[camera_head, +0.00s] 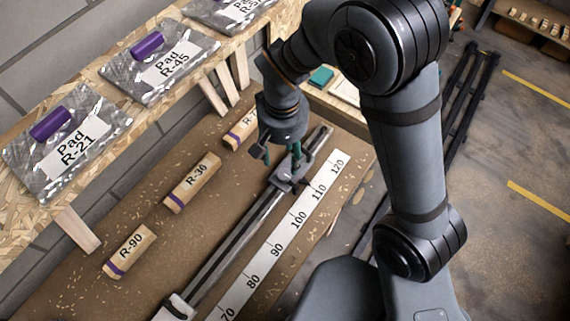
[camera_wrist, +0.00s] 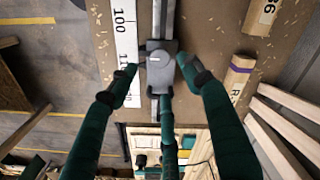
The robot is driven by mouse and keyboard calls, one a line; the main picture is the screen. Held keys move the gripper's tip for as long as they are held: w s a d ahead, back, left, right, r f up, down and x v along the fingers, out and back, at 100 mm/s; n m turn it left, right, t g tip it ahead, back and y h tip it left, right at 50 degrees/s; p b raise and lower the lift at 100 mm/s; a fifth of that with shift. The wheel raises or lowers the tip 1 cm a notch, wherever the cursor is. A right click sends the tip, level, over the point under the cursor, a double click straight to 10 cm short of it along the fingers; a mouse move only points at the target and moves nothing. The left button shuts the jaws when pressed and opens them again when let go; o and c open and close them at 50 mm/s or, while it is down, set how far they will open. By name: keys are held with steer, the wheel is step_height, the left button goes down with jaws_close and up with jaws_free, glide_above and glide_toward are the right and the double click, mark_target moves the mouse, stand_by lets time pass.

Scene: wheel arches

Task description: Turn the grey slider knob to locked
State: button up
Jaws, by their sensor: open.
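The grey slider (camera_head: 283,181) sits on a metal rail (camera_head: 233,241) beside the white scale, between the 110 mark and the rail's far end in the head view. In the wrist view the slider (camera_wrist: 159,77) is near the centre, with a grey knob (camera_wrist: 155,59) bearing a light line on top. My gripper (camera_head: 286,156) is over the slider, pointing down. In the wrist view my gripper (camera_wrist: 160,75) is open, its green fingers spread left, right and below the slider. I cannot tell whether any finger touches it. The knob is mostly hidden in the head view.
The white scale (camera_head: 263,263) runs along the rail. Wooden blocks marked R-30 (camera_head: 192,182) and R-90 (camera_head: 130,251) lie on the brown board left of it. Grey pads, including R-21 (camera_head: 85,160), lie on a raised wooden shelf (camera_head: 20,190) at the left.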

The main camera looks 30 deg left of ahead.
mark_target(284, 173)
steer(key=f+p, duration=0.1)
steer(key=f, duration=0.6)
steer(key=shift+w+f, duration=0.2)
steer(key=shift+s+f, duration=0.2)
steer(key=shift+f, duration=0.3)
steer(key=shift+w+f, duration=0.2)
steer(key=shift+c, duration=0.3)
steer(key=shift+s, duration=0.1)
steer(key=shift+c, duration=0.6)
steer(key=c, duration=1)
